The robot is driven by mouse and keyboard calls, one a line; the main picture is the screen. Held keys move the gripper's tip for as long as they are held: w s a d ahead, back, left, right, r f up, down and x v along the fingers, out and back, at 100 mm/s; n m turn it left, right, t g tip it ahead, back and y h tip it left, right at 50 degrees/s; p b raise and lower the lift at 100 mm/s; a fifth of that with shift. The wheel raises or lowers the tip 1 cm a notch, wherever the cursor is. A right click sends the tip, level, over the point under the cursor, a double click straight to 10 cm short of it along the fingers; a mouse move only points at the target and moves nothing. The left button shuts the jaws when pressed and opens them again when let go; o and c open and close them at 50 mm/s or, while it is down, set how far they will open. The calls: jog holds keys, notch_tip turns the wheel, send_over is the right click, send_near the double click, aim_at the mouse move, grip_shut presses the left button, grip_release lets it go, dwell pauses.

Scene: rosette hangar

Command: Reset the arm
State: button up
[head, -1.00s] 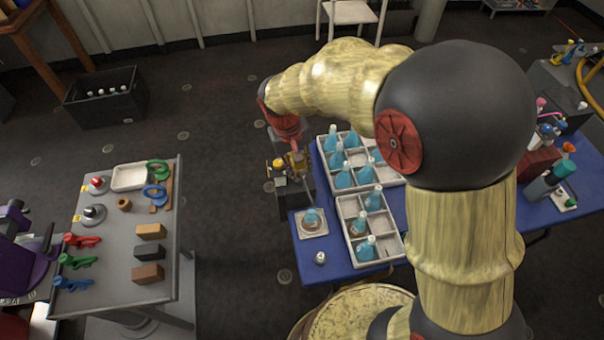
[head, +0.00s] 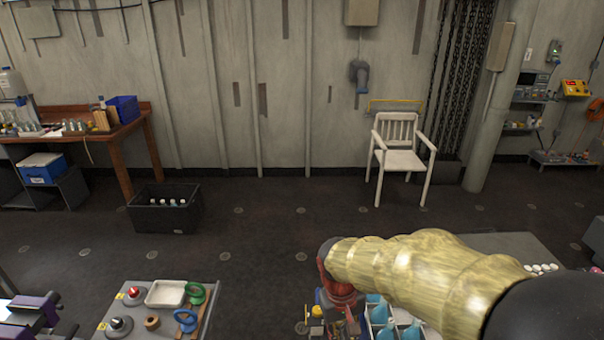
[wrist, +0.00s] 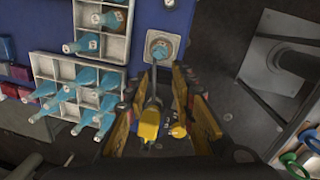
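My arm reaches from the lower right of the head view to my gripper (head: 338,325), which is cut off at the bottom edge. In the wrist view my gripper (wrist: 165,72) has its yellow fingers apart, so it is open. Nothing is clearly held between them. A yellow-topped object with a thin grey rod (wrist: 149,122) shows between the fingers, seemingly below them. Past the fingertips, a square pale plate (wrist: 176,40) with a round item on it lies on the blue table (wrist: 205,18).
White divided trays (wrist: 44,66) hold several blue flasks near my gripper. A grey table (head: 180,318) with rings and knobs is at the lower left. A black crate (head: 165,215) and a white chair (head: 400,150) stand beyond. The floor between is clear.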

jog(key=s+d+r+m+t, duration=0.1)
jog(key=s+d+r+t, duration=0.2)
jog(key=s+r, duration=0.4)
jog(key=s+d+r+m+t+y, duration=0.1)
jog(key=s+d+r+t, duration=0.1)
jog(key=s+d+r, duration=0.3)
jog(key=s+r, duration=0.3)
jog(key=r, duration=0.2)
jog(key=shift+d+r+m+t, duration=0.2)
jog(key=shift+r+m+t, duration=0.1)
jog(key=shift+t, duration=0.1)
